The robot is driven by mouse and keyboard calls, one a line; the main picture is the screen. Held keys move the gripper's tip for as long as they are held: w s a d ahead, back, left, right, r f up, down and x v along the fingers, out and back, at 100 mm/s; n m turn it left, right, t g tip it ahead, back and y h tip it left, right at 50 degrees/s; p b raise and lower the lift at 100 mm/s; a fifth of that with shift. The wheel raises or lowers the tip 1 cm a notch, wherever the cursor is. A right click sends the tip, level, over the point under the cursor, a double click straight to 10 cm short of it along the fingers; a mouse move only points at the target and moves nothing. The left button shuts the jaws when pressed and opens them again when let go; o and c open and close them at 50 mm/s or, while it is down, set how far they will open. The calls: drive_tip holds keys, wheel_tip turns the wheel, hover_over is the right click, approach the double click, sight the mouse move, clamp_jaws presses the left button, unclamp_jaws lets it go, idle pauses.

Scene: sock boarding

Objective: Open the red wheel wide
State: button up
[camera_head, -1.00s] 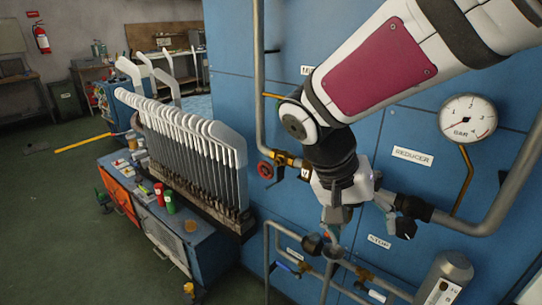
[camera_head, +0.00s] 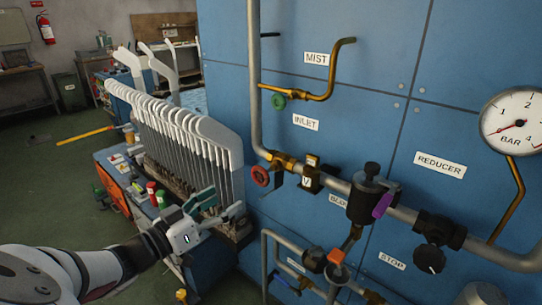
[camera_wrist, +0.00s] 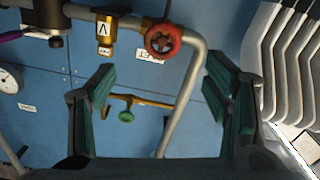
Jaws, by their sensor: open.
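The red wheel (camera_head: 260,176) is a small round handwheel on the brass valve at the pipe bend, beside the INLET label (camera_head: 306,122). It also shows in the wrist view (camera_wrist: 162,40), above and between my fingers. My gripper (camera_head: 221,204) is to the left of the wheel and a little lower in the head view, apart from it. In the wrist view my gripper (camera_wrist: 160,88) has its two green-padded fingers spread wide with nothing between them. How far the wheel is turned cannot be told.
A green wheel (camera_head: 279,102) sits on a brass pipe above. A purple-handled lever (camera_head: 382,205), a black knob (camera_head: 430,259) and a pressure gauge (camera_head: 514,122) are to the right. The rack of white sock boards (camera_head: 180,135) stands close behind my gripper.

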sight(258, 178)
drive_tip(key=x, duration=1.3)
drive_tip(key=shift+w+r, duration=0.15)
drive_tip(key=shift+w, duration=0.25)
drive_tip(key=shift+c, duration=0.5)
drive_tip(key=c, duration=1.1)
